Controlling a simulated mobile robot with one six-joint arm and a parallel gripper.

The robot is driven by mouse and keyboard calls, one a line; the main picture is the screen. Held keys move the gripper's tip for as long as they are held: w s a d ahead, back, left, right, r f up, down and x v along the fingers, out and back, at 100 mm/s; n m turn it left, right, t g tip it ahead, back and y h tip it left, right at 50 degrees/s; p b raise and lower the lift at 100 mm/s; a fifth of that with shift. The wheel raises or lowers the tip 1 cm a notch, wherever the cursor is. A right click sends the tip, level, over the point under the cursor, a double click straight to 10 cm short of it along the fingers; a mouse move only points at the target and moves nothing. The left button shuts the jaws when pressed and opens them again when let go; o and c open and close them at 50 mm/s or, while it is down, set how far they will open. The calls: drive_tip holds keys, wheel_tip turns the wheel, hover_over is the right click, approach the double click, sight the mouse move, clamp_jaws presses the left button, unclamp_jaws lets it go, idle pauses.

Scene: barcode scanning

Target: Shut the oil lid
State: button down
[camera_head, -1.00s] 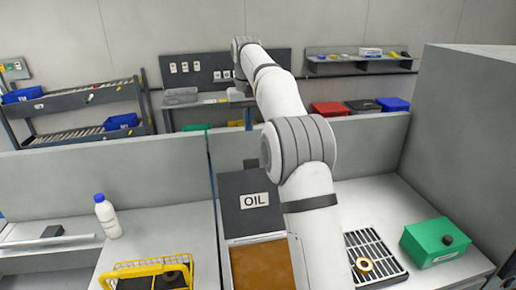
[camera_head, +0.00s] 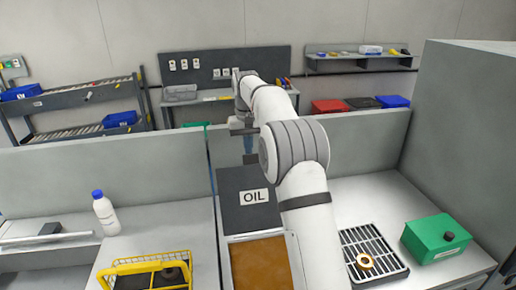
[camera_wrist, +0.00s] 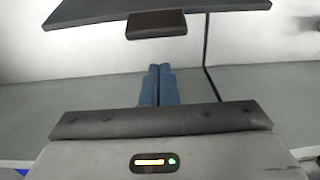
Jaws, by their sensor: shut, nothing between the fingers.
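The oil lid (camera_head: 235,208) is a dark panel labelled OIL, standing raised at the back of the oil bin (camera_head: 224,262). Brown oil (camera_head: 258,264) shows in the open bin. In the wrist view the lid (camera_wrist: 90,12) crosses the top as a dark panel, with a dark block (camera_wrist: 157,25) on its edge. My gripper (camera_head: 249,148) is behind the lid's top edge, partly hidden by my arm. In the wrist view its blue fingers (camera_wrist: 159,68) are together and empty, below the block in the picture with a gap between.
A grey partition (camera_head: 365,145) runs behind the bench. A drain grate with a metal ring (camera_head: 365,261) and a green box (camera_head: 436,238) are to the right. A white bottle (camera_head: 106,214) and a yellow basket (camera_head: 148,264) are to the left.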

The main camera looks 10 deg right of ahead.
drive_tip(key=shift+s+r, duration=0.3)
drive_tip(key=shift+s, duration=0.45)
drive_tip(key=shift+s+r, duration=0.25)
drive_tip(key=shift+s, duration=0.5)
drive_tip(key=shift+s, duration=0.1)
drive_tip(key=shift+d, duration=0.1)
